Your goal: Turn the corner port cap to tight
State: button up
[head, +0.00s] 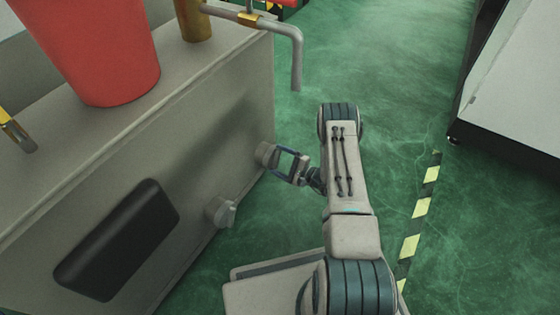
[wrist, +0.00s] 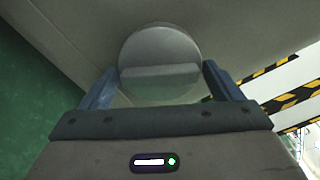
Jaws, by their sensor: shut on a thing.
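The corner port cap (wrist: 160,50) is a round grey knob with a raised straight bar across its face. In the wrist view it sits between the two blue fingers of my gripper (wrist: 160,84), which is shut on it. The bar lies nearly level in that view. In the head view the cap (head: 265,153) sticks out of the side of the grey casting (head: 235,110) near its far corner. My gripper (head: 279,160) reaches it from the right. The fingertips partly cover the cap in the head view. I see no tightness mark.
A second grey knob (head: 221,210) sticks out of the same side, nearer to me. A black panel (head: 115,240) is beside it. A red container (head: 105,50) and a bent grey pipe (head: 295,60) are above. Green floor lies open to the right, with a striped line (head: 416,217).

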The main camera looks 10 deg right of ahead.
jog(key=m, duration=1.2)
jog(key=shift+p, duration=0.3)
dwell(0.5)
jog(key=o, duration=0.7)
jog(key=p+v, duration=0.4)
jog(key=v, duration=1)
